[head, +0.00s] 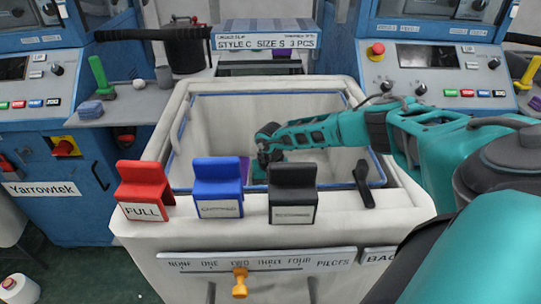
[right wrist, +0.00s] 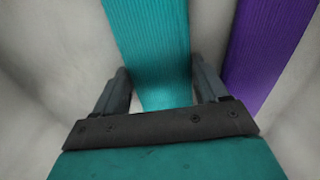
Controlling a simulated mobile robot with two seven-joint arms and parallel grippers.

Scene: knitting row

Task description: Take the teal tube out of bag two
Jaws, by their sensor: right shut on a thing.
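The teal ribbed knit tube (right wrist: 148,45) runs up between the two fingers of my right gripper (right wrist: 163,90) in the right wrist view. The gripper is shut on it. In the head view my right arm reaches in from the right and the gripper (head: 264,160) is down inside the pale bag (head: 330,105). Only a sliver of the teal tube (head: 259,174) shows there, behind the black tab. A purple knit tube (right wrist: 268,45) stands just right of the gripper, apart from it. My left gripper is out of view.
Red (head: 144,185), blue (head: 217,178) and black (head: 293,182) tabs stand on the bag's front rim. A yellow pointer (head: 239,283) sits near "TWO" on the count scale. A striped labelled block (head: 262,35) is behind the bag. Blue machines (head: 60,110) flank it.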

